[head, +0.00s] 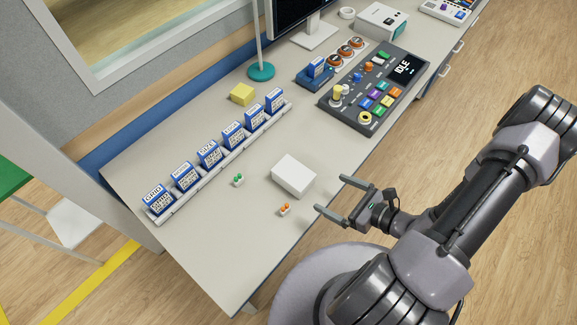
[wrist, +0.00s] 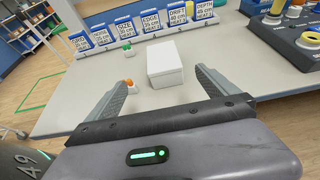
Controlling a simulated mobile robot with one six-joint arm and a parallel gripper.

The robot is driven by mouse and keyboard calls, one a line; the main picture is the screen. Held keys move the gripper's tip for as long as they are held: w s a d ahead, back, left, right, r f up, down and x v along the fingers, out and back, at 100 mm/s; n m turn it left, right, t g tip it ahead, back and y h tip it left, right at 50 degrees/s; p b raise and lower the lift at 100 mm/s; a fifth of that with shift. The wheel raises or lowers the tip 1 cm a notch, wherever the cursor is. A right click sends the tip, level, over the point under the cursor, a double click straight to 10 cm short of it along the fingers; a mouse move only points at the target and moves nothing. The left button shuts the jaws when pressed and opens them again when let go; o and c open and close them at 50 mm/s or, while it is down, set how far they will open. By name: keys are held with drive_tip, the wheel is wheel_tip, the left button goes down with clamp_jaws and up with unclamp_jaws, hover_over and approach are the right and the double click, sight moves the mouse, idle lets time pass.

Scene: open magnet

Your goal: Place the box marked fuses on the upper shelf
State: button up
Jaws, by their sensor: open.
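No box with a readable fuses mark shows in either view. A plain white box (head: 293,175) lies on the grey table; it also shows in the wrist view (wrist: 165,65), with no lettering that I can see. My gripper (head: 330,194) is open and empty, at the table's front edge, with its fingers pointing toward the white box and apart from it. A rack with shelves and small items (wrist: 38,22) stands in the far upper left of the wrist view. I cannot tell which of its levels is the upper shelf.
A row of blue-and-white labelled cards stands in a white rail (head: 222,160). Small green (head: 238,180) and orange (head: 285,210) pieces lie near the box. A yellow block (head: 242,94), a lamp base (head: 261,72) and a control panel (head: 375,88) stand farther back. Bare tabletop lies front left.

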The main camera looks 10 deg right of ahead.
sight(298, 175)
drive_tip(key=b+x, duration=0.2)
drive_tip(key=x, duration=0.9)
drive_tip(key=shift+w+a+f+b, duration=0.1)
drive_tip(key=shift+w+f+b, duration=0.1)
drive_tip(key=shift+b, duration=0.15)
drive_tip(key=b+x, duration=0.1)
drive_tip(key=x, duration=0.1)
drive_tip(key=b+x, duration=0.1)
drive_tip(key=x, duration=0.2)
drive_tip(key=shift+w+f, duration=0.2)
drive_tip(key=shift+w, duration=0.15)
drive_tip(key=shift+d+r, duration=0.1)
drive_tip(key=shift+d, duration=0.1)
drive_tip(key=c, duration=1.8)
wheel_tip(298, 175, up, 10)
drive_tip(key=p, duration=0.4)
drive_tip(key=shift+c, duration=0.2)
drive_tip(key=shift+w+r, duration=0.15)
drive_tip(key=shift+r, duration=0.1)
wheel_tip(298, 175, up, 6)
drive_tip(key=n+g+y+b, duration=0.2)
drive_tip(key=n+g+b, duration=0.1)
drive_tip(key=b, duration=0.1)
drive_tip(key=shift+w+d+n+y, duration=0.25)
drive_tip(key=shift+n+y, duration=0.05)
drive_tip(key=shift+y, duration=0.1)
